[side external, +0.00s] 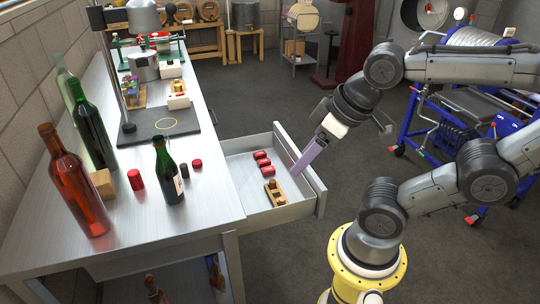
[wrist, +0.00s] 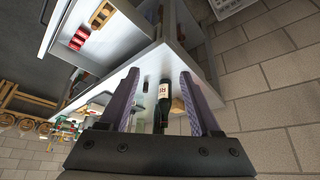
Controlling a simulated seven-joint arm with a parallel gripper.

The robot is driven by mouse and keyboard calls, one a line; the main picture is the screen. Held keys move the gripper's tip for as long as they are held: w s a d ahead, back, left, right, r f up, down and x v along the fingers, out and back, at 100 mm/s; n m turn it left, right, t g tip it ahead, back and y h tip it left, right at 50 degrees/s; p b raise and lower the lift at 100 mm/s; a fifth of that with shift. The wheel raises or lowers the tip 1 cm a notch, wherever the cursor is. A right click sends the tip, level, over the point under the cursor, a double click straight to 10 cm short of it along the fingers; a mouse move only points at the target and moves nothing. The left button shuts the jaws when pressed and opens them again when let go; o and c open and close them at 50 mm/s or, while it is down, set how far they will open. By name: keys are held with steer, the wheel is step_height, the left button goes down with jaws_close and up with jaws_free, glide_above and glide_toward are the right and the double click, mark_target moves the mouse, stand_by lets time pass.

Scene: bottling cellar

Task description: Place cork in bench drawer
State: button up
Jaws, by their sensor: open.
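The bench drawer (side external: 232,172) is pulled open at the bench's right side; it also shows upper left in the wrist view (wrist: 122,40). My gripper (side external: 296,172), with purple fingers, slants down over the drawer's front end. In the wrist view it is open and empty (wrist: 160,73).
The drawer holds several red pieces (side external: 263,162) and a wooden piece (side external: 274,193). A red bottle (side external: 75,185), a wooden block (side external: 102,183) and a larger red cylinder (side external: 136,180) stand on the bench. A blue cart (side external: 450,120) stands at right. Floor beyond the drawer is clear.

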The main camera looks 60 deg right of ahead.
stand_by(0.4)
steer(key=w+r+n+g, duration=0.1)
steer(key=w+r+n, duration=1.1)
steer(key=w, duration=0.3)
steer(key=n+g, duration=0.4)
steer(key=g, duration=0.1)
glide_above(183, 165)
steer(key=f, duration=2.5)
steer(key=shift+s+a+f, duration=0.15)
steer(key=shift+s, duration=0.2)
steer(key=shift+w+d+f, duration=0.1)
steer(key=shift+w+f, duration=0.1)
steer(key=shift+f, duration=1.35)
steer(key=shift+w+d+f, duration=0.1)
steer(key=shift+w+f, duration=0.05)
steer(key=shift+f, duration=1.35)
jaws_close()
